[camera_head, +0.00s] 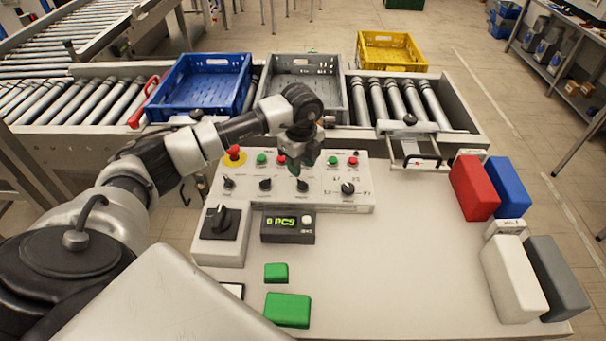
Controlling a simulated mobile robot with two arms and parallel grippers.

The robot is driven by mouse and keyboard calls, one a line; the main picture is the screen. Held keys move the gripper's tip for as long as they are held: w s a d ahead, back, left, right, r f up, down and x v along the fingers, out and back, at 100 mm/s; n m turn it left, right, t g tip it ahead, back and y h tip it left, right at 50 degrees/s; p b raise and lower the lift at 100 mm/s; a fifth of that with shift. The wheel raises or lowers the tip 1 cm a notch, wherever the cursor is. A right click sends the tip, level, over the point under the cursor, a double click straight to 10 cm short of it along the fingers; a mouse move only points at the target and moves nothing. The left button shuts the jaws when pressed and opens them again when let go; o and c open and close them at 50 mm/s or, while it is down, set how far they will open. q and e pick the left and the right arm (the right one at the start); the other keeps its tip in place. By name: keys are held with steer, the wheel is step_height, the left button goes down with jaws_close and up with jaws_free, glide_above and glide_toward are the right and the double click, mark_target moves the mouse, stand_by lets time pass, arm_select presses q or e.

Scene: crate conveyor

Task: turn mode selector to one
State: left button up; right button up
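A pale control panel (325,201) stands at the back of the table. A row of black rotary knobs runs along it: a far-left knob (228,183), a second knob (265,185), a third knob (302,185) and a larger right knob (348,188). Their labels are too small to read, so I cannot tell which is the mode selector. My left gripper (305,162) points down over the panel, just above and behind the third knob. Its fingers are dark and small here; I cannot tell whether they are open or touch anything. My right gripper is out of view.
A red mushroom button (235,154) and small green and red buttons line the panel's upper row. A large black rotary switch (221,218) and a green-lit display box (288,226) stand in front. Coloured blocks stand at right; green blocks (288,310) lie front left.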

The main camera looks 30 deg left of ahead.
mark_target(302, 181)
arm_select(q)
step_height(302, 181, down, 3)
steer(key=shift+w+f+p, duration=0.1)
steer(key=shift+f+p, duration=0.1)
steer(key=shift+p, duration=0.15)
step_height(302, 181, down, 2)
steer(key=shift+w+f, duration=0.1)
steer(key=shift+w, duration=0.05)
steer(key=shift+f, duration=0.3)
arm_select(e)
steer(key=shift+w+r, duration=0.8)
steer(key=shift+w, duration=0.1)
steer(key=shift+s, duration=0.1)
arm_select(q)
steer(key=shift+c, duration=0.4)
jaws_close()
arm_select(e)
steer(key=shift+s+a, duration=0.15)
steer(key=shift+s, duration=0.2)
